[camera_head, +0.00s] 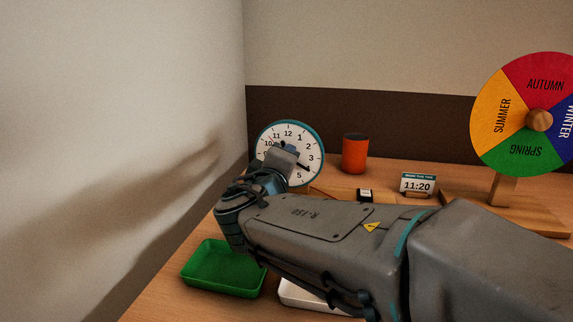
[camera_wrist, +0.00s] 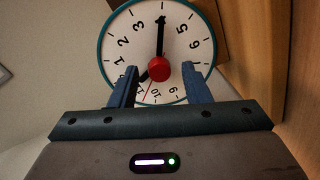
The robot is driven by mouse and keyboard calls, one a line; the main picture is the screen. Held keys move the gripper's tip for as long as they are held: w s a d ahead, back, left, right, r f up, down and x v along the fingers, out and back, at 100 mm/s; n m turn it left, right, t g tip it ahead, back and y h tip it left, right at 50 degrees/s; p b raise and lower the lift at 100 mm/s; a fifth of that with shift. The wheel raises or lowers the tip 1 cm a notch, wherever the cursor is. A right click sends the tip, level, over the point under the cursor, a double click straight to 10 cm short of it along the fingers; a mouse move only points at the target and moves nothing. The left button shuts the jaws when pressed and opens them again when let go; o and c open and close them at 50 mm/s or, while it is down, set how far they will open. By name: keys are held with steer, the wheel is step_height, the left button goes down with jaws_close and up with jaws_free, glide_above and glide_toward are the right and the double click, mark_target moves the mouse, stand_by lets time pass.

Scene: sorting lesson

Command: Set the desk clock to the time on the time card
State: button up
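The desk clock (camera_head: 313,144) has a white face and teal rim and stands at the back left of the desk. My gripper (camera_head: 284,151) is in front of it and hides its centre. In the wrist view the clock face (camera_wrist: 133,50) looks turned. Its long black hand (camera_wrist: 161,38) points at the 4, and the short hand (camera_wrist: 144,77) points near the 11 or 12. A red knob (camera_wrist: 159,69) is at the centre. My gripper's fingers (camera_wrist: 160,72) are apart, one on each side of the knob, with gaps. The time card (camera_head: 417,186) reads 11:20.
A green tray (camera_head: 215,286) and a partly hidden white tray (camera_head: 300,297) are in front. An orange cup (camera_head: 355,154) stands right of the clock. A small dark item (camera_head: 365,195) lies near the card. A season wheel (camera_head: 498,122) stands at right. A wall (camera_head: 110,130) borders the left.

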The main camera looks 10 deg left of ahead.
steer(key=shift+s+r, duration=0.15)
steer(key=shift+s, duration=0.4)
steer(key=s+p, duration=0.3)
steer(key=s, duration=0.9)
steer(key=shift+s+r, duration=0.35)
steer(key=shift+d+r, duration=0.1)
